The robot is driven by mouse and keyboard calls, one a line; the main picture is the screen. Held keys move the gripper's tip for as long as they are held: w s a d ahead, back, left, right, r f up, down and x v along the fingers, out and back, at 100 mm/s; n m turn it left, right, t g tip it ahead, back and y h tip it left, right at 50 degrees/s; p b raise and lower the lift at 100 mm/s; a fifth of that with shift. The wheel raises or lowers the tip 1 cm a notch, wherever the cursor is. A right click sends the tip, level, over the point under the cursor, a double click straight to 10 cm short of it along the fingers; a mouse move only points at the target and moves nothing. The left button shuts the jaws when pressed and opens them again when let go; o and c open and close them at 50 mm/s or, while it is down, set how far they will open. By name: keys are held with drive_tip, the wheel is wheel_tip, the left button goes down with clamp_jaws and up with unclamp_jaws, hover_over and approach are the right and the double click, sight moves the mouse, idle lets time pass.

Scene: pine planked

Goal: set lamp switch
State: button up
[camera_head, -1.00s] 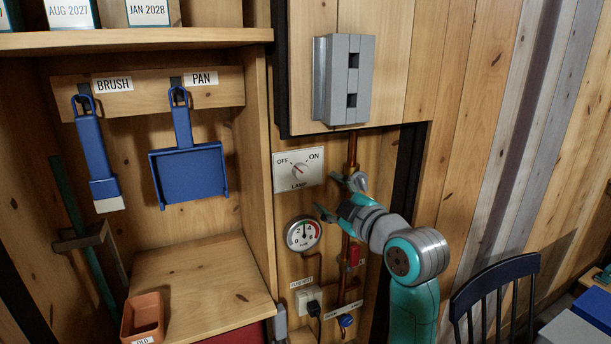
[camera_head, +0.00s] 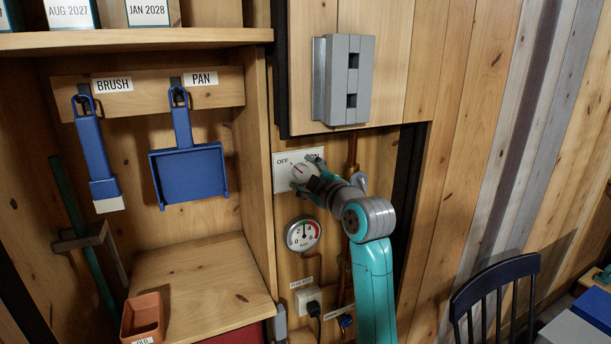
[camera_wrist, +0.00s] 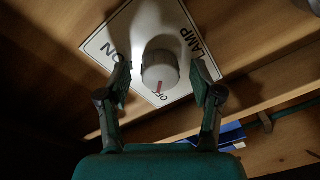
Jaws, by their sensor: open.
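The white lamp switch plate (camera_head: 284,172) is on the wood wall, with OFF readable at its upper left; my gripper covers most of ON and LAMP. Its round white dial knob (camera_head: 300,172) has a red pointer mark, which in the wrist view lies on the OFF side of the knob (camera_wrist: 160,70). My gripper (camera_head: 307,175) is in front of the plate from the lower right. In the wrist view its open fingers (camera_wrist: 161,84) stand on either side of the knob, with a visible gap on each side.
A pressure gauge (camera_head: 303,234) is just below the plate. A copper pipe (camera_head: 351,155) runs behind my arm. A grey box (camera_head: 342,80) juts out above. The shelf unit's side panel (camera_head: 256,170) stands close left of the plate. A dark chair (camera_head: 495,290) is at lower right.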

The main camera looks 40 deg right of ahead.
drive_tip(key=c, duration=1.1)
drive_tip(key=shift+c, duration=0.2)
drive_tip(key=shift+m, duration=0.3)
drive_tip(key=m, duration=0.9)
drive_tip(key=shift+a+f+t+h, duration=0.1)
drive_tip(key=shift+f+t+h, duration=0.05)
drive_tip(key=shift+t+h, duration=0.25)
drive_tip(key=m, duration=0.5)
drive_tip(key=shift+m+h, duration=0.5)
drive_tip(key=shift+m, duration=1.6)
